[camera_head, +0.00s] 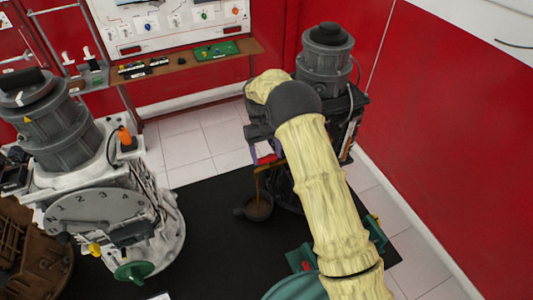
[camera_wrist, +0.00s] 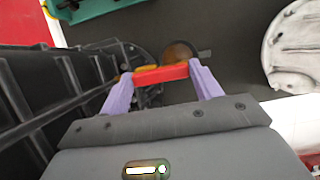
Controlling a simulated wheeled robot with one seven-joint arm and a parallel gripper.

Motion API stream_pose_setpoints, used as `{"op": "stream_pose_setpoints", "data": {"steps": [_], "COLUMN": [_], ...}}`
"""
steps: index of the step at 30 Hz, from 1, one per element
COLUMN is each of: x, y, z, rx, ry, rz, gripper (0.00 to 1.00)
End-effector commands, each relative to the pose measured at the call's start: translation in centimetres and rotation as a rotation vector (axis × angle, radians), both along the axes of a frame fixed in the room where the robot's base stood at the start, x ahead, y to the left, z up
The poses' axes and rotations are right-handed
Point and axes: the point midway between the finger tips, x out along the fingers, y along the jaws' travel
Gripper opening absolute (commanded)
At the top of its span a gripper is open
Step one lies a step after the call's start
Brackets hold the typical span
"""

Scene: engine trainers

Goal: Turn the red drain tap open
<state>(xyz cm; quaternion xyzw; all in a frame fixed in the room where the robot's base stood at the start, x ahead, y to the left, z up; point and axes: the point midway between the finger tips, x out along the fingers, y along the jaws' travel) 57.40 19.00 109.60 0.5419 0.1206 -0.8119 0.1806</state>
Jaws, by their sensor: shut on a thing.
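The red drain tap (camera_wrist: 172,72) lies as a bar between the two purple fingers of my gripper (camera_wrist: 162,80) in the wrist view. The fingers are shut on its ends. In the head view a small red part of the tap (camera_head: 267,158) shows beside my gripper, and my arm hides much of the rest. A brown stream (camera_head: 257,186) runs down below the tap into a small dark round pan (camera_head: 240,211) that holds brown liquid. The pan's brown contents also show behind the tap in the wrist view (camera_wrist: 180,50).
The dark engine trainer (camera_head: 326,60) bearing the tap stands close to my arm; its ribbed side (camera_wrist: 40,90) fills the left of the wrist view. A grey engine trainer (camera_head: 95,215) stands left on the black mat (camera_head: 205,215). A red wall (camera_head: 440,120) is at right.

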Motion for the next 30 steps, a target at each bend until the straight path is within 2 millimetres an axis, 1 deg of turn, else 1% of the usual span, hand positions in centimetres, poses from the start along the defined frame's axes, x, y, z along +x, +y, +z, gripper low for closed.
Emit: {"op": "stream_pose_setpoints", "data": {"steps": [10, 11, 13, 14, 24, 26, 30], "x": [0.2, 0.2, 0.2, 0.1, 0.2, 0.3, 1.0], "y": [0.1, 0.1, 0.0, 0.0, 0.1, 0.1, 0.4], "z": [0.2, 0.2, 0.2, 0.2, 0.2, 0.5, 2.0], "rx": [0.002, 0.002, 0.002, 0.002, 0.001, 0.001, 0.003], "ry": [-0.008, -0.008, -0.007, -0.006, -0.004, -0.003, -0.006], "rz": [-0.005, -0.005, -0.005, -0.005, -0.003, -0.003, -0.003], "gripper": [0.41, 0.69, 0.83, 0.85, 0.85, 0.85, 0.85]}}
